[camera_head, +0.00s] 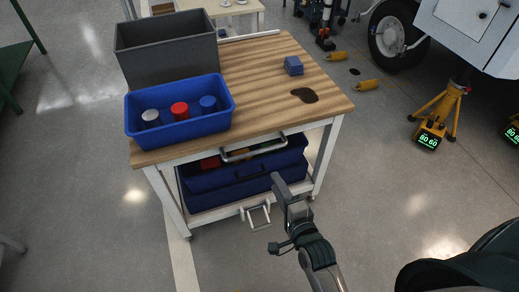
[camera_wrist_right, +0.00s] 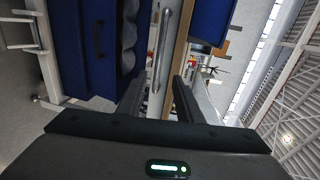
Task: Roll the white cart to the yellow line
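The white cart (camera_head: 160,190) has a wooden top and stands ahead of me. A metal handle bar (camera_head: 253,147) runs along its near edge. My right gripper (camera_head: 279,186) is in front of the cart, below and right of the bar's middle. In the wrist view my right gripper (camera_wrist_right: 158,88) is open, and the handle bar (camera_wrist_right: 163,45) lies beyond and between its fingers. I see no contact. My left gripper is not in view. A pale floor stripe (camera_head: 183,265) runs under the cart; I see no clearly yellow line.
On the top are a grey bin (camera_head: 165,55), a blue tray (camera_head: 180,130) with cans, a blue block (camera_head: 293,65) and a dark patch (camera_head: 305,95). A white lower bracket (camera_head: 257,212) sticks out. Yellow jacks (camera_head: 440,110) and a wheel (camera_head: 390,35) are right.

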